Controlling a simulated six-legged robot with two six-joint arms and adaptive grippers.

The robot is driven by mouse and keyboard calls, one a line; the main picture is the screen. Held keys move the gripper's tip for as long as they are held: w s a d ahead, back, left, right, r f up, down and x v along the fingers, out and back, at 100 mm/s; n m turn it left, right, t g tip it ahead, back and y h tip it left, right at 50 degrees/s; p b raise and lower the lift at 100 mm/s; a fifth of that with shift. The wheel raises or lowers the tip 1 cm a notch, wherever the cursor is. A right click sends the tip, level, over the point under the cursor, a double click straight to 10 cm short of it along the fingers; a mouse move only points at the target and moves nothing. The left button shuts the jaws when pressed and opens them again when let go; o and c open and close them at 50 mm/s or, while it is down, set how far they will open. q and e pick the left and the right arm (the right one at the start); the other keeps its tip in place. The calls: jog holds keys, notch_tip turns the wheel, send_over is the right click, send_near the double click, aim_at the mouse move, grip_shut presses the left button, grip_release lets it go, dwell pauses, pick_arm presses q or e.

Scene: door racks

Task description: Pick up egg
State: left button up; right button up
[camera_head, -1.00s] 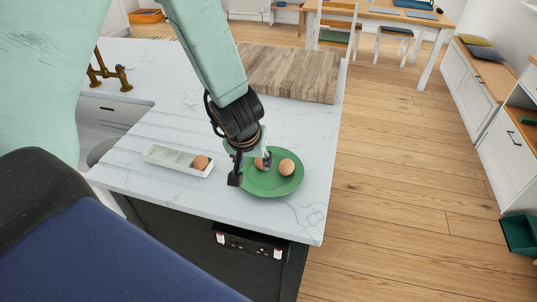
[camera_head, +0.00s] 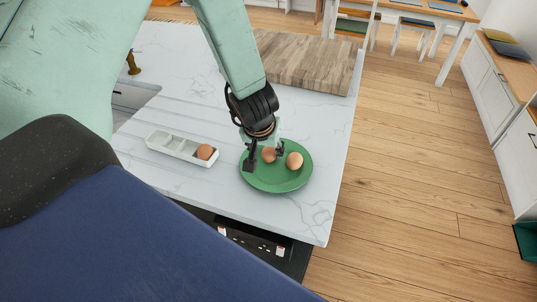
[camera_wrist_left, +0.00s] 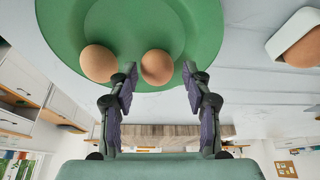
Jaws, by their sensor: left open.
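Two brown eggs lie on a green plate (camera_head: 275,184) on the counter. One egg (camera_head: 268,155) is partly hidden by my left gripper (camera_head: 265,157); the other egg (camera_head: 294,160) is just to its right. In the left wrist view, my left gripper (camera_wrist_left: 159,75) is open, with the first egg (camera_wrist_left: 157,67) between its fingertips and clear gaps on both sides. The other egg (camera_wrist_left: 98,63) is outside the left-hand finger. A third egg (camera_head: 205,152) sits in the right end of a white tray (camera_head: 168,143). My right gripper is not in view.
The tray stands left of the plate, its other compartments empty. A wooden board (camera_head: 305,62) lies at the back of the marble counter (camera_head: 300,210). The counter's right edge is close to the plate, with open wooden floor (camera_head: 400,180) beyond.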

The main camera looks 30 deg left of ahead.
pick_arm(q)
jog(key=shift+x, duration=0.9)
jog(key=shift+w+d+f+b, duration=0.15)
jog(key=shift+w+f+b, duration=0.15)
jog(key=shift+f+b, duration=0.05)
jog(key=shift+s+r, duration=0.1)
jog(key=shift+r, duration=0.05)
jog(key=shift+s, duration=0.1)
jog(key=c, duration=0.4)
jog(key=shift+c, duration=0.2)
